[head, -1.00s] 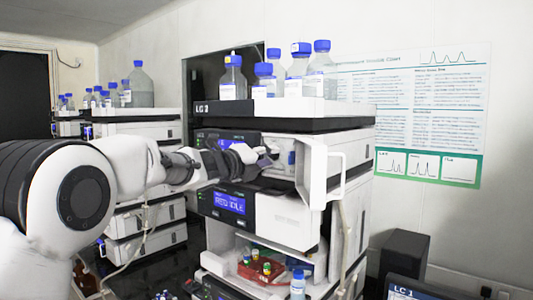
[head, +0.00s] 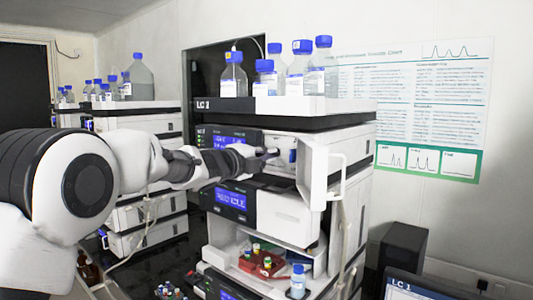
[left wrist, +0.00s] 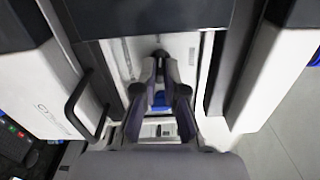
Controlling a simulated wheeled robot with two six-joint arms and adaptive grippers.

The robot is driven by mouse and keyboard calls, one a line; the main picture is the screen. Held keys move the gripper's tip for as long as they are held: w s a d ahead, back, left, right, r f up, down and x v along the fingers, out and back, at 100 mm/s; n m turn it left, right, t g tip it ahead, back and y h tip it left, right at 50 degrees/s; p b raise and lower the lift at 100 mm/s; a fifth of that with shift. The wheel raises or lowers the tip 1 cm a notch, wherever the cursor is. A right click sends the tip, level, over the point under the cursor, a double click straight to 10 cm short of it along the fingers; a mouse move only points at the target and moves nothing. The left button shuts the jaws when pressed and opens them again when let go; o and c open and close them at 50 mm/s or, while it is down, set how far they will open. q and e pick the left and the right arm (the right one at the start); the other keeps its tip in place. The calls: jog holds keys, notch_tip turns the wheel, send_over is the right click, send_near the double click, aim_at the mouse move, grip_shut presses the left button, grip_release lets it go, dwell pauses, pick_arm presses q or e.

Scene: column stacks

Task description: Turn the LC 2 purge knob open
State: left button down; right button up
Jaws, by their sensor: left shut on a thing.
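My left gripper (head: 270,155) reaches into this bay from the left. In the left wrist view, my left gripper (left wrist: 160,65) has its fingertips close together on a small dark knob (left wrist: 159,53) on the pale panel. The fingers hide most of the knob, so its turn angle cannot be told. My right gripper is in neither view.
A white door with a handle (head: 335,178) stands open right of the bay. Blue-capped bottles (head: 300,66) stand on the top tray. A red vial tray (head: 262,265) is in the lower bay. A second stack (head: 150,118) stands behind my left arm.

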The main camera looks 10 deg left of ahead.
pick_arm(q)
jog(key=c, duration=1.3)
grip_release()
jog(key=shift+o, duration=0.2)
jog(key=shift+w, duration=0.1)
jog(key=shift+d, duration=0.1)
jog(key=v, duration=1.1)
jog(key=shift+s+a, duration=0.2)
jog(key=shift+s, duration=0.1)
